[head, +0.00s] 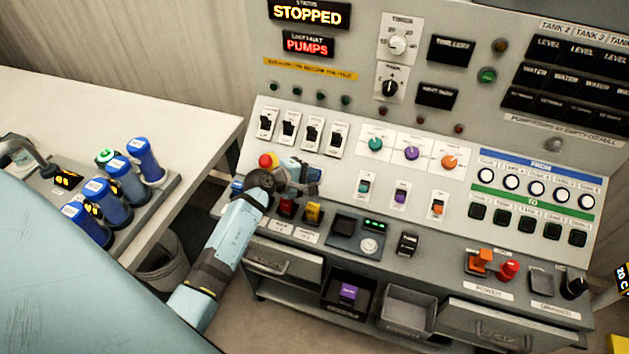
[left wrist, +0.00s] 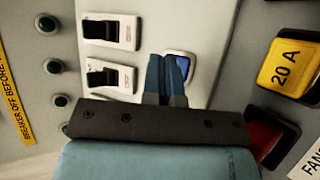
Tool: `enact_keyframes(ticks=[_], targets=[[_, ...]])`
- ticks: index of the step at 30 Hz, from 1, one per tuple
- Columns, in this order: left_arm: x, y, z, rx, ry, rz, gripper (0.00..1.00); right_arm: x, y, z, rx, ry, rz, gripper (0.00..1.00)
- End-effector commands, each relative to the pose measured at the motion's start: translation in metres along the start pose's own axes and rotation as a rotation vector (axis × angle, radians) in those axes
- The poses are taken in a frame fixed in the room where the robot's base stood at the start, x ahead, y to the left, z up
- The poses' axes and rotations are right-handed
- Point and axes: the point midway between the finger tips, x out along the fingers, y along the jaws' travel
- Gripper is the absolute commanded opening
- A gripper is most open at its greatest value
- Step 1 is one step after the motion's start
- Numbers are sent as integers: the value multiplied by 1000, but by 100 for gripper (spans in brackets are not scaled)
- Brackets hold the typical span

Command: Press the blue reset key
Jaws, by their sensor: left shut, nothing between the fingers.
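The blue reset key (left wrist: 187,61) sits in a pale frame on the panel in the left wrist view, partly covered by my fingers. My left gripper (left wrist: 168,68) is shut and empty, with its blue fingertips right at the key's face. I cannot tell whether they touch it. In the head view my left gripper (head: 312,178) is over the sloping panel, below the row of black rocker switches (head: 312,134), and hides the key there. My right gripper is not in view.
A red knob on yellow (head: 267,161) stands beside my left wrist. A yellow 20 A fuse (left wrist: 289,68) and a red one (left wrist: 266,138) are close to the gripper. Signs read STOPPED (head: 309,13) and PUMPS (head: 307,45).

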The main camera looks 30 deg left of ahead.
Motion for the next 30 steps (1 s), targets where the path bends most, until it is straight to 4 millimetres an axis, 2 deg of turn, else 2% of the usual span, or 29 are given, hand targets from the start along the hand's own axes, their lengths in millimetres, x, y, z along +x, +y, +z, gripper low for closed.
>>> enact_keyframes(ticks=[2, 8, 30], targets=[[11, -9, -6, 1, 0, 0, 0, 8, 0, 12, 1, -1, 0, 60], [23, -14, -12, 0, 0, 0, 0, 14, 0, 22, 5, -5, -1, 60], [25, -14, -14, 0, 0, 0, 0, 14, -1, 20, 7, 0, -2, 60]])
